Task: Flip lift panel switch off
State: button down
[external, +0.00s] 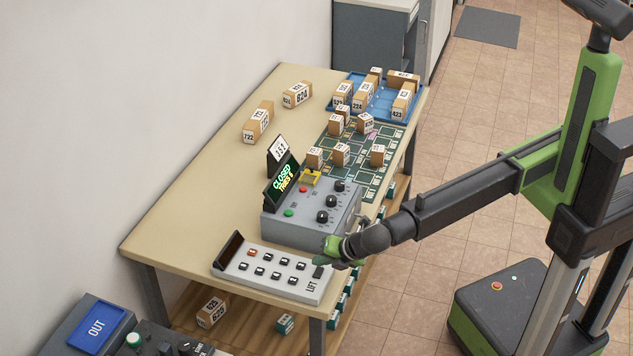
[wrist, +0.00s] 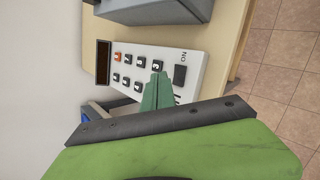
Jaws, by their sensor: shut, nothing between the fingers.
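The lift panel (external: 262,283) is a pale slab with rows of small dark buttons, one of them orange, and a dark display at its left end. It lies on the table's near end and also shows in the wrist view (wrist: 172,53). Which way the switch is tipped is too small to tell. My gripper (external: 322,262) is over that end of the panel. In the wrist view its green fingers (wrist: 157,84) are shut and empty, just beside the switch; contact is unclear.
A green grid mat (external: 355,180) and blue tray (external: 352,78) hold parcels farther back.

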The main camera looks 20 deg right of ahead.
aim_at(321, 274)
jog(key=r+p, duration=0.2)
jog(key=r, duration=0.1)
jog(key=shift+w+d+r+p, duration=0.15)
jog(key=shift+w+r+p, duration=0.05)
jog(key=shift+r+p, duration=0.1)
jog(key=shift+f, duration=0.1)
jog(key=shift+w, duration=0.1)
